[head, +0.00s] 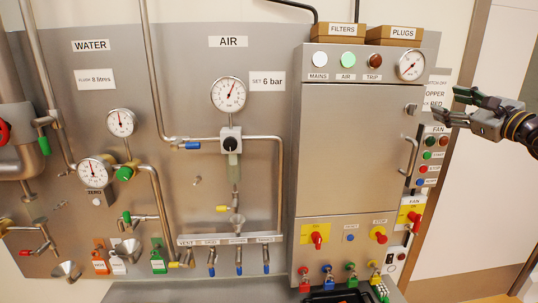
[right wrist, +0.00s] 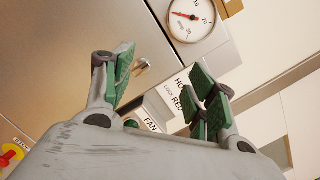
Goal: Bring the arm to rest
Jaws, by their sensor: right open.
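My right gripper (head: 455,107) comes in from the right edge in the head view, beside the upper right of the steel cabinet (head: 350,150). Its fingers point left, toward the cabinet's handle side. In the right wrist view the gripper's green-padded fingers (right wrist: 165,95) stand apart with nothing between them. The cabinet edge and a dial gauge (right wrist: 192,18) show beyond the fingers; the gauge also shows at the cabinet's top right in the head view (head: 411,66). My left gripper is not in view.
A steel panel (head: 190,110) with pipes, gauges and valves fills the left and middle. The cabinet's door handle (head: 410,155) and the fan button panel (head: 433,155) lie just below and left of the right gripper. The pale wall (head: 470,220) at right is clear.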

